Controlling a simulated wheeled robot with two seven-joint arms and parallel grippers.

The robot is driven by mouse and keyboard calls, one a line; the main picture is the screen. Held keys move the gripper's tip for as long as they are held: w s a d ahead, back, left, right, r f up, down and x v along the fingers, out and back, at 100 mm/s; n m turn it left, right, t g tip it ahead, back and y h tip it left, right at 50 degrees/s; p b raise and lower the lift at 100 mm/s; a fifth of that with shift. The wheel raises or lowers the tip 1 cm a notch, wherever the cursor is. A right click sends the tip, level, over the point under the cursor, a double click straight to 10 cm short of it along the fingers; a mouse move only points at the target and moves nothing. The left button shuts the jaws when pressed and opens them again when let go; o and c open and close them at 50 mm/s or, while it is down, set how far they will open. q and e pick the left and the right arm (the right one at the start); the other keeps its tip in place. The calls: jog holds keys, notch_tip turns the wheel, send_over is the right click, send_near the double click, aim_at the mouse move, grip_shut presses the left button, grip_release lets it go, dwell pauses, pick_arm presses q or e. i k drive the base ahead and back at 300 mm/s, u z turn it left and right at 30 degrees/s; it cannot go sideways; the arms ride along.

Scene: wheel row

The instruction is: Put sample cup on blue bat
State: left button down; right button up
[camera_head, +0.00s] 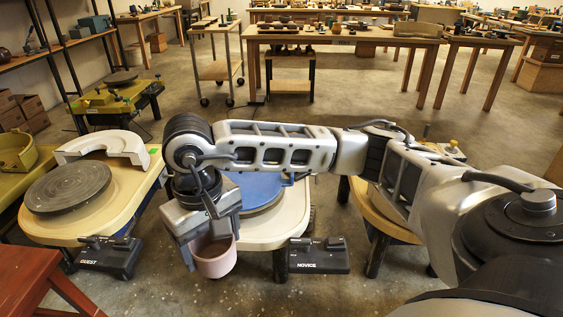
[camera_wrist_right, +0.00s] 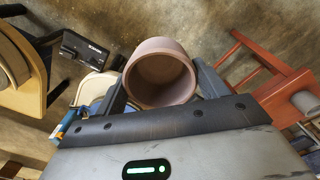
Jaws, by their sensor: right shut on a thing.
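The sample cup (camera_head: 214,259) is a pinkish, round, open-topped cup. My right gripper (camera_head: 213,243) is shut on it and holds it in the air in front of the middle wheel. In the right wrist view the cup (camera_wrist_right: 160,75) sits between the two fingers of the right gripper (camera_wrist_right: 162,88), its opening facing the camera. The blue bat (camera_head: 262,190) lies on the middle wheel's pale table, behind the gripper and partly hidden by my right arm. My left gripper is not in view.
A grey bat (camera_head: 68,187) and a white curved splash pan (camera_head: 105,147) are on the left wheel. Pedals labelled GUEST (camera_head: 106,256) and NOVICE (camera_head: 319,255) stand on the floor. A red-brown stool (camera_head: 40,275) is at lower left. Open floor lies in front.

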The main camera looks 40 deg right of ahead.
aim_at(242, 181)
jog(key=z, duration=0.6)
jog(key=i, duration=1.6)
jog(key=z, duration=0.1)
